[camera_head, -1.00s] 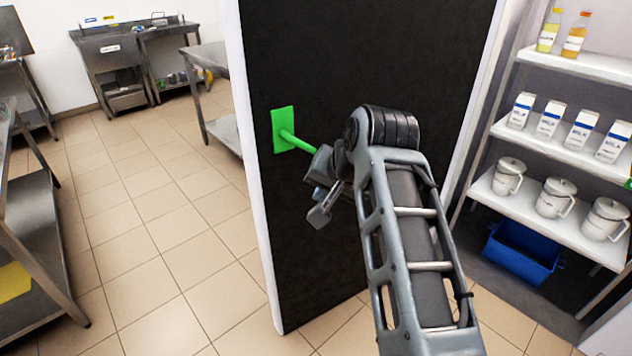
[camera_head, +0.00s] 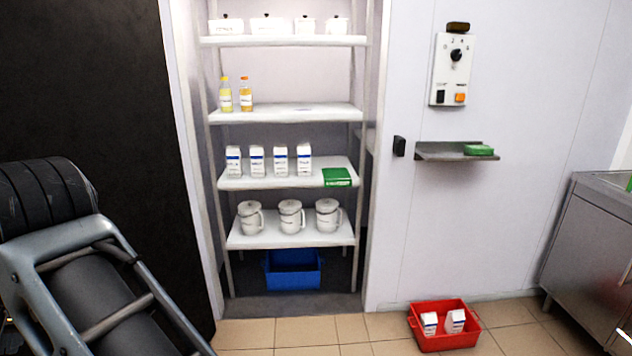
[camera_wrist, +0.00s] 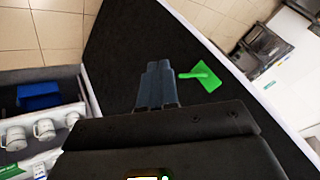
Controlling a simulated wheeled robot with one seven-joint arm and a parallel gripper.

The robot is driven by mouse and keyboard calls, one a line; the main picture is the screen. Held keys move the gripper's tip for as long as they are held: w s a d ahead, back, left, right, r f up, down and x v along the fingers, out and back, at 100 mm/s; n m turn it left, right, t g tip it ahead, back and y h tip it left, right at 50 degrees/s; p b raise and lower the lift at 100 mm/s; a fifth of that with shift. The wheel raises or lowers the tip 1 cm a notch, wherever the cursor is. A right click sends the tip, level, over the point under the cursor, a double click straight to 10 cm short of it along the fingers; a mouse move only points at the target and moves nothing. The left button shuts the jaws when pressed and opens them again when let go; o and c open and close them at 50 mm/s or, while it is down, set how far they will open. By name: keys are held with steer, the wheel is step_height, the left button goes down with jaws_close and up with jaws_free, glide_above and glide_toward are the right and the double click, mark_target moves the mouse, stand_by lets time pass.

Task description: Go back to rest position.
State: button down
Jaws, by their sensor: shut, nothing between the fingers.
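My gripper (camera_wrist: 158,85) shows in the wrist view with its fingers together and nothing between them. It is in front of the dark door panel (camera_wrist: 125,60). The green handle (camera_wrist: 205,76) of the door lies just to the right of the fingertips in that view, apart from them. In the head view my arm fills the lower left corner, in front of the black door (camera_head: 110,90). The gripper and the green handle are out of the head view.
An open shelf unit (camera_head: 283,113) holds bottles, milk cartons and lidded jugs, with a blue crate (camera_head: 292,275) below. A red crate (camera_head: 443,340) with two cartons is on the floor. A control box (camera_head: 453,68) and small wall shelf (camera_head: 432,152) are at right, beside a steel counter (camera_head: 590,250).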

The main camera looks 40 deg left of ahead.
steer(key=w+d+f+m+t+y, duration=0.3)
steer(key=w+d+f+m+y, duration=0.25)
steer(key=w+d+f, duration=0.6)
steer(key=w+d+f+m+t, duration=0.1)
steer(key=d+f+m+t, duration=0.15)
steer(key=d, duration=0.35)
steer(key=w+d+f+m+t+h, duration=0.1)
steer(key=d+f+m+t, duration=0.1)
steer(key=d+f+t, duration=0.3)
steer(key=w+d+f+m+t, duration=0.1)
steer(key=d+f+m, duration=0.1)
steer(key=d, duration=0.5)
steer(key=s+d+f+m+t+h, duration=0.1)
steer(key=s+d+m+t+h, duration=0.15)
steer(key=d, duration=0.75)
steer(key=s+d+m+t+h, duration=0.1)
steer(key=s+d+t+h, duration=0.15)
steer(key=d, duration=0.75)
steer(key=s+d+r+t+h, duration=0.1)
steer(key=s+d+r+h, duration=0.2)
steer(key=s+d, duration=0.3)
steer(key=s+d+r+n+h, duration=0.1)
steer(key=s+d+r+h, duration=0.2)
steer(key=s+d+r, duration=0.3)
steer(key=d, duration=0.2)
steer(key=shift+d+r+t, duration=0.15)
steer(key=shift+d+t, duration=0.2)
steer(key=shift+d, duration=0.05)
